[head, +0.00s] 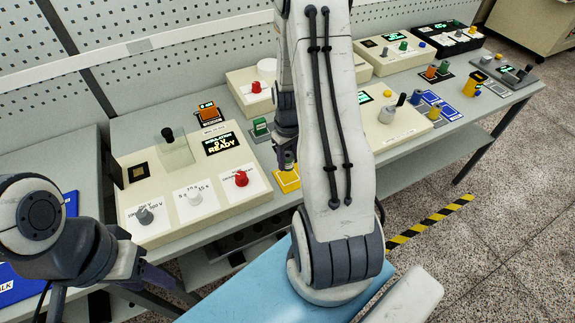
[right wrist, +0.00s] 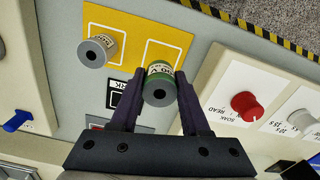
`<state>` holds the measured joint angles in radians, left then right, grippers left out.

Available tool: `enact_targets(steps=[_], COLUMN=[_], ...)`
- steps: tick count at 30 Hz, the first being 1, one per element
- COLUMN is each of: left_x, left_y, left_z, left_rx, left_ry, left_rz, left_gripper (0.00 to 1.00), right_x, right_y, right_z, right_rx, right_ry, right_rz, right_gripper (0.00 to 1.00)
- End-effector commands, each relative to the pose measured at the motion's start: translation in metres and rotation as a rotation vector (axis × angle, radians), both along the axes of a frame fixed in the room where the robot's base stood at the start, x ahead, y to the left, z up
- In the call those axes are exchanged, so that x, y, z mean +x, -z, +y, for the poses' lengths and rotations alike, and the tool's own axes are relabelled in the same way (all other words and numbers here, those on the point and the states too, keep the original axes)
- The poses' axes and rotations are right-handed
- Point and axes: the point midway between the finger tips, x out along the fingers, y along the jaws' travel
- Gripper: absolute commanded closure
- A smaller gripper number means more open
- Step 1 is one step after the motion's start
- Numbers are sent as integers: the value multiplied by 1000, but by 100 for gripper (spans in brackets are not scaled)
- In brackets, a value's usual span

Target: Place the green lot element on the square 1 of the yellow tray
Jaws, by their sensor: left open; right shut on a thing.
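The green lot element (right wrist: 159,82), a short cylinder with a green band, a pale label and a dark hole in its end, is between the fingers of my right gripper (right wrist: 155,92), which is shut on it. The yellow tray (right wrist: 128,25) lies below it in the right wrist view, with white-outlined squares. The element overlaps the edge of the right-hand square there; whether it touches the tray I cannot tell. The square numbers are not readable. In the head view the yellow tray (head: 288,181) is partly hidden by my right arm. My left gripper (head: 155,278) is open and empty at lower left.
A grey cylinder (right wrist: 97,50) stands on the tray's other square. The cream READY panel (head: 160,205) with knobs is close beside the tray. A green block (head: 260,127) is behind it. More panels and coloured parts (head: 430,98) stand along the bench to the right.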

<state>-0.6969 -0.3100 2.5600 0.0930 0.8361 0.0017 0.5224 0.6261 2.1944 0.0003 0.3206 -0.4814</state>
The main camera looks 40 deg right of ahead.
Motion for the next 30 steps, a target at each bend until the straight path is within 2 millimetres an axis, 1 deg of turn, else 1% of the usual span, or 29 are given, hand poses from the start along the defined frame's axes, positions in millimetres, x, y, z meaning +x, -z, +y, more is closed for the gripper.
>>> enact_targets(steps=[2, 6, 10, 13, 19, 23, 24, 25, 26, 30], left_x=[0, 0, 0, 0, 0, 0, 0, 0, 0, 0], left_y=[-3, -9, -12, -12, -11, -7, -8, -8, -9, -9], left_z=[0, 0, 0, 0, 0, 0, 0, 0, 0, 0], left_rx=[0, 0, 0, 0, 0, 0, 0, 0, 0, 0], left_ry=[0, 0, -1, -1, -1, 0, 0, 0, 0, 0], left_rz=[0, 0, 0, 0, 0, 0, 0, 0, 0, 0], left_gripper=[50, 50, 50, 50, 50, 50, 50, 50, 50, 50], right_x=[1, 1, 1, 2, 2, 2, 2, 2, 2, 2], right_y=[5, 25, 38, 41, 41, 46, 44, 44, 44, 44], right_z=[1, 2, 1, 1, 1, 1, 1, 1, 1, 1], right_rx=[1, 2, 1, 0, 0, 0, 0, 0, 0, 0], right_ry=[-1, -2, -3, -3, -2, -2, -2, -2, -2, -2], right_rz=[2, 4, 2, 0, 0, 0, 0, 0, 0, 0], right_gripper=[100, 100, 100, 100, 100, 100, 43, 31, 24, 24])
